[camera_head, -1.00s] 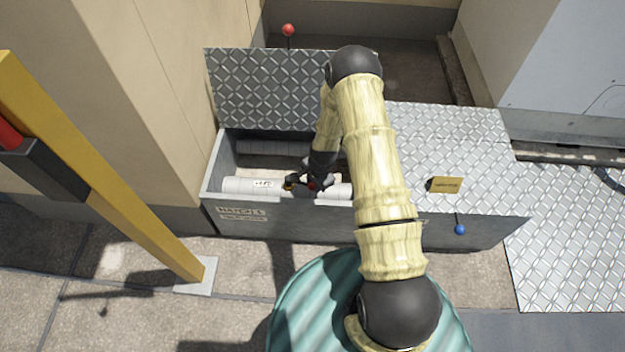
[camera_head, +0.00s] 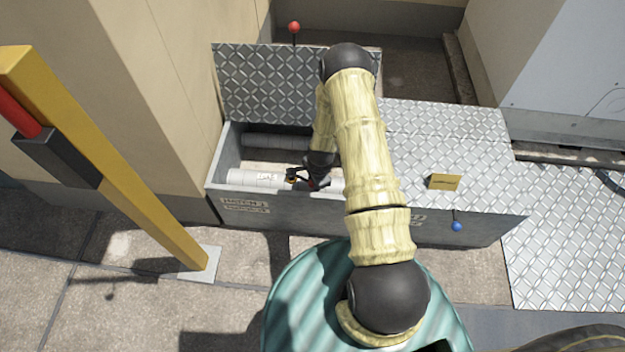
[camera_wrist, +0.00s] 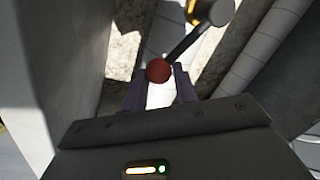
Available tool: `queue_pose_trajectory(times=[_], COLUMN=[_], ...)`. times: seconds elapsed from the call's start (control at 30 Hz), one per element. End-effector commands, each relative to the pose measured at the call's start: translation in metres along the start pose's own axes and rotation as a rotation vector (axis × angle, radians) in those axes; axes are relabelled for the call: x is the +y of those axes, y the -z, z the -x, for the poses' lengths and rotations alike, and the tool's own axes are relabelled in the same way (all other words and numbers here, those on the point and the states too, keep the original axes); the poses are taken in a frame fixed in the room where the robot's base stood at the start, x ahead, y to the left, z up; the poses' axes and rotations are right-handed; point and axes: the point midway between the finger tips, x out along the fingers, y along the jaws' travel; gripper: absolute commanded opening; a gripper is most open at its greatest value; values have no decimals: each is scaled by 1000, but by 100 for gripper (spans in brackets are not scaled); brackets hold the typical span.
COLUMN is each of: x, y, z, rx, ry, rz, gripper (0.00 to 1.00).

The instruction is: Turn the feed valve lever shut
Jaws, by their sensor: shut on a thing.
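The feed valve lever (camera_wrist: 182,48) is a dark bar with a red ball knob (camera_wrist: 158,70) at its end. It runs up and right in the wrist view to a brass-coloured valve hub (camera_wrist: 203,10). My gripper (camera_wrist: 160,84) is shut on the red knob, one finger on each side. In the head view my gripper (camera_head: 314,181) is low inside the open hatch box, just right of the brass hub (camera_head: 292,175). A white labelled pipe (camera_head: 250,178) runs along the box beneath. My arm hides the right end of the opening.
The box's front wall (camera_head: 275,207) and raised tread-plate lid (camera_head: 262,88) with a red knob (camera_head: 294,27) bound the opening. A yellow post (camera_head: 120,170) stands left.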

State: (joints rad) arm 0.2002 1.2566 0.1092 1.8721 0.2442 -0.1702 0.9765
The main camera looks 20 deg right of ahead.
Motion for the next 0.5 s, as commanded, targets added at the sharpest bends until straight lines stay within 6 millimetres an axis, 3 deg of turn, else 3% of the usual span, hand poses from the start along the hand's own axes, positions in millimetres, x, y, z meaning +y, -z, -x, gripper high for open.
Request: queue_pose_trajectory(times=[0.07, 0.1, 0.2, 0.5], x=[-3, -3, -3, -2], y=[-6, -6, -5, -2], z=[0, 0, 0, 2], rx=[-9, -9, -8, -4], ry=[5, 5, 5, 4], rz=[11, 11, 8, 3], gripper=[0, 35, 51, 51])
